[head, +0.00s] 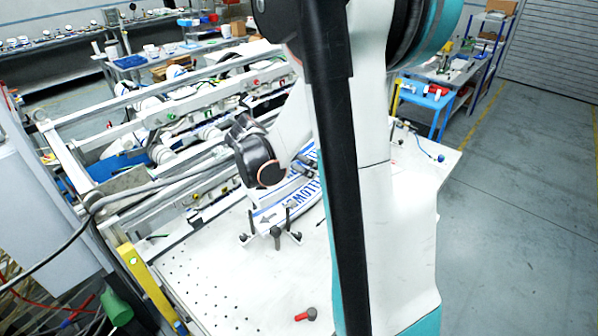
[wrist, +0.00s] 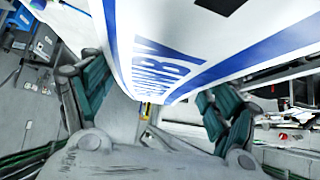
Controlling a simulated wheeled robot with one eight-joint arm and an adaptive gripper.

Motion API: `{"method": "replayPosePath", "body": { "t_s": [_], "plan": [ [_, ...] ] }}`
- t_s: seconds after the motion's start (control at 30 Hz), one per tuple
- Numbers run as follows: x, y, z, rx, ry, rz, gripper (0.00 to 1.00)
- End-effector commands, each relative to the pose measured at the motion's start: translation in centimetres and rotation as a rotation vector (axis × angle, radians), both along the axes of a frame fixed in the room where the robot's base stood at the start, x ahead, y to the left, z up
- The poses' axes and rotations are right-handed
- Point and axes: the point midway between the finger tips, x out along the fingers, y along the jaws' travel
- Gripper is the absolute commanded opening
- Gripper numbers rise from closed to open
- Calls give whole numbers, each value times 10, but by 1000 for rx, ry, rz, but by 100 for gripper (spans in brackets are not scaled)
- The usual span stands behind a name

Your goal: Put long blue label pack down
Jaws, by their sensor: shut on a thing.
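My gripper (wrist: 155,88) shows in the wrist view with one dark green finger pad on each side of a white label pack with blue stripes and blue lettering (wrist: 205,45). It is shut on this pack, which fills the upper middle of that view. In the head view, a curved white label pack with blue print (head: 308,192) shows beside my arm, over the white worktop (head: 225,270). Part of it is hidden by my arm, and I cannot tell whether it touches the worktop. My gripper's fingers cannot be made out in the head view.
Dark upright posts on small feet (head: 275,236) stand on the worktop just in front of the pack. A red-and-black knob (head: 307,314) lies near the front. A conveyor frame (head: 150,130) runs along the left. The worktop's front left, with small holes, is clear.

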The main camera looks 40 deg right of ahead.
Motion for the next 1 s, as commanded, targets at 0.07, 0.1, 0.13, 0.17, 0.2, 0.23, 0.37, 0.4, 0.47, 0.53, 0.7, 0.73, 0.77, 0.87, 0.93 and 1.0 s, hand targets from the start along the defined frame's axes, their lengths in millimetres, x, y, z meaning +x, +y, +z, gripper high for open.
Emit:
{"method": "replayPosePath", "body": {
  "t_s": [0.07, 0.1, 0.13, 0.17, 0.2, 0.23, 0.37, 0.4, 0.47, 0.53, 0.7, 0.73, 0.77, 0.87, 0.93, 1.0],
  "plan": [
    [0, 0, -16, -1, 0, 0, 36],
    [0, 0, -23, -1, 0, 0, 36],
    [-1, 0, -27, -1, 0, 0, 36],
    [-1, 0, -31, -1, 0, 0, 36],
    [-1, 0, -34, -1, 0, 0, 36],
    [-1, 0, -35, -1, 0, 0, 36],
    [-1, 0, -35, -1, 0, 0, 36],
    [-1, 0, -34, -1, 0, 0, 36],
    [-1, 0, -34, -1, 0, 0, 36],
    [-1, 0, -35, -1, 0, 0, 36],
    [-1, 0, -36, 1, 0, 0, 100],
    [-1, 0, -36, 1, 0, 0, 100],
    [-1, 0, -36, 1, 0, 0, 100],
    [-1, 0, -36, 1, 0, 0, 100],
    [-1, 0, -36, 1, 0, 0, 100],
    [-1, 0, -36, 1, 0, 0, 100]
  ]
}}
